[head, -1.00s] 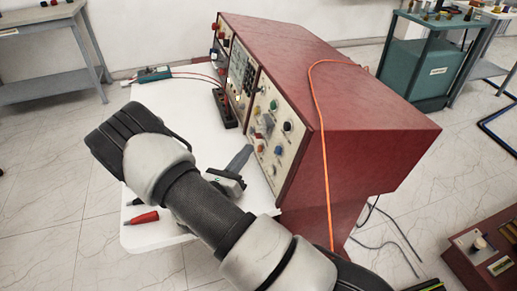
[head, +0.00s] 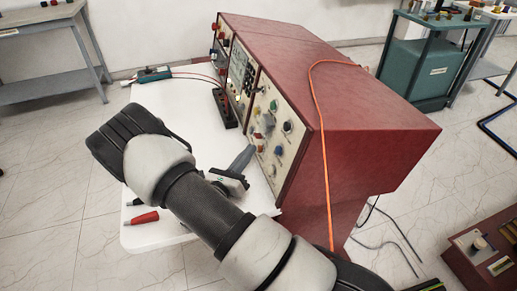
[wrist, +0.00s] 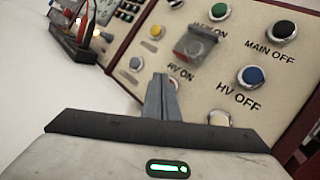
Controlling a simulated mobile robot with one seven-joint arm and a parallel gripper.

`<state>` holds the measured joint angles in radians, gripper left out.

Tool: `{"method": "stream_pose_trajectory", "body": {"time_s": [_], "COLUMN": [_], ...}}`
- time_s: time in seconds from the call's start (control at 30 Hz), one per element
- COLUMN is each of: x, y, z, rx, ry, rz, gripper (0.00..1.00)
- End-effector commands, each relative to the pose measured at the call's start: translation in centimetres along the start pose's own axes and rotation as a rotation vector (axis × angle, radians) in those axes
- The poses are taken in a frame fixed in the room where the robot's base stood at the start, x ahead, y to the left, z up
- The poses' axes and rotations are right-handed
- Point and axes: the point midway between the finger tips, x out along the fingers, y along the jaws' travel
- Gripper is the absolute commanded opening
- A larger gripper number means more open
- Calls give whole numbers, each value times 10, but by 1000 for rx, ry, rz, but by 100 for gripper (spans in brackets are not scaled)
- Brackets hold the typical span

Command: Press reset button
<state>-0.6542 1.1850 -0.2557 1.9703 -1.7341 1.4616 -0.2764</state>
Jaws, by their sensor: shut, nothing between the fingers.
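The control panel (head: 284,126) is on the front of a red console. In the wrist view it carries a black MAIN OFF button (wrist: 283,29), a blue HV OFF button (wrist: 251,75), a green button (wrist: 218,11), a yellow button (wrist: 157,31) and a pale button (wrist: 137,63). A clear cover (wrist: 194,45) stands over the HV ON position. No reset label is readable. My gripper (wrist: 161,78) is shut and empty, its fingertips in front of the lower panel and partly hiding a round part behind them. In the head view my gripper (head: 246,156) is close to the panel; contact cannot be told.
A white table (head: 165,105) lies left of the console, with a red-handled probe (head: 142,218) near its front edge. An orange cable (head: 322,130) runs over the console. A dark terminal block (head: 226,112) with leads stands by the panel.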

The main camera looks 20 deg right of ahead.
Motion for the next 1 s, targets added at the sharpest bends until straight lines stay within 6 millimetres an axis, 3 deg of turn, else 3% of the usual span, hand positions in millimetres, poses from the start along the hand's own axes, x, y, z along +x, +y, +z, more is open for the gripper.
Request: {"method": "stream_pose_trajectory", "body": {"time_s": [1.0], "x": [7], "y": [-6], "z": [-7], "rx": [-8], "ry": [-1], "rz": [-3], "gripper": [0]}}
